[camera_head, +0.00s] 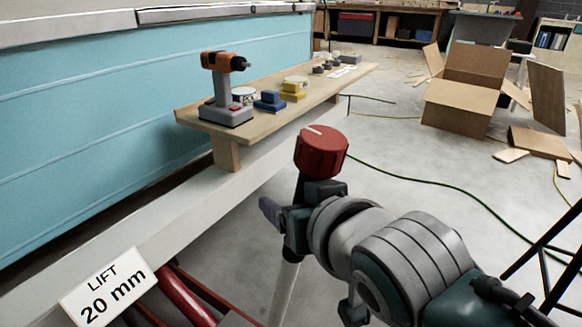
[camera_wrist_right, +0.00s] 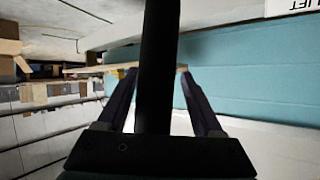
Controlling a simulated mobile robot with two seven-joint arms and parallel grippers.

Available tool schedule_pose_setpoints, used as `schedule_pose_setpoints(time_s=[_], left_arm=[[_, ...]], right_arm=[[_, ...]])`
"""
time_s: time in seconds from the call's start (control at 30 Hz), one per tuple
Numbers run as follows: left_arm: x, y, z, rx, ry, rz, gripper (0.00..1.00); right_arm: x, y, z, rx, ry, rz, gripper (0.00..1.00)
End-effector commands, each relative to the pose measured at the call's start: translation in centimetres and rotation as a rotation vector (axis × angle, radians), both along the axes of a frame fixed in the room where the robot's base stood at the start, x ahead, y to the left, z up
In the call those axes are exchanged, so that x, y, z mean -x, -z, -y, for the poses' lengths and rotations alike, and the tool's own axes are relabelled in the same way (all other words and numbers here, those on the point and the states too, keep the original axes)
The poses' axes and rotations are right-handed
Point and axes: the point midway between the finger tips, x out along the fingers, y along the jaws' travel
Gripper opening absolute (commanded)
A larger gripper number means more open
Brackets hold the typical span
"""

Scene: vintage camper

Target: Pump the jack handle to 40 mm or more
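The jack handle is a pole with a thick red knob (camera_head: 320,151), dark just below the knob and pale (camera_head: 284,290) lower down. It stands leaning upright in front of the trailer side. My right gripper (camera_head: 278,212) is around the handle just under the knob. In the right wrist view the dark handle (camera_wrist_right: 158,70) runs between its two spread fingers (camera_wrist_right: 160,85), with narrow gaps on both sides. A white sign (camera_head: 110,287) at lower left reads LIFT 20 mm. Red jack parts (camera_head: 185,295) show beside it, partly cut off. My left gripper is not in view.
A wooden shelf (camera_head: 265,100) along the turquoise trailer wall (camera_head: 110,110) holds a drill (camera_head: 224,90) and several small items. An open cardboard box (camera_head: 465,88) and scraps lie at back right. A green hose (camera_head: 430,183) crosses the open floor.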

Motion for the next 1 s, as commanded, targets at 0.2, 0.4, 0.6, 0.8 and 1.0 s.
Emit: schedule_pose_setpoints(time_s=[0.2, 0.4, 0.6, 0.8, 1.0], left_arm=[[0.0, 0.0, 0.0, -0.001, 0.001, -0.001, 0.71], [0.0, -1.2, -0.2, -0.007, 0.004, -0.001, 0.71], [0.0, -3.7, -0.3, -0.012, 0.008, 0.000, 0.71], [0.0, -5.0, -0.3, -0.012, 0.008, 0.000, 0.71], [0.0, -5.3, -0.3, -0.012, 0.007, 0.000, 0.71]], right_arm=[[0.0, 0.0, -0.1, -0.002, 0.000, -0.002, 0.71], [1.2, -0.8, 0.4, -0.002, 0.001, -0.004, 0.71], [4.6, -2.8, 1.8, 0.000, 0.000, -0.005, 0.71], [7.5, -4.0, 2.9, 0.000, 0.000, -0.004, 0.71], [8.6, -4.3, 3.3, 0.001, 0.000, -0.003, 0.71]])
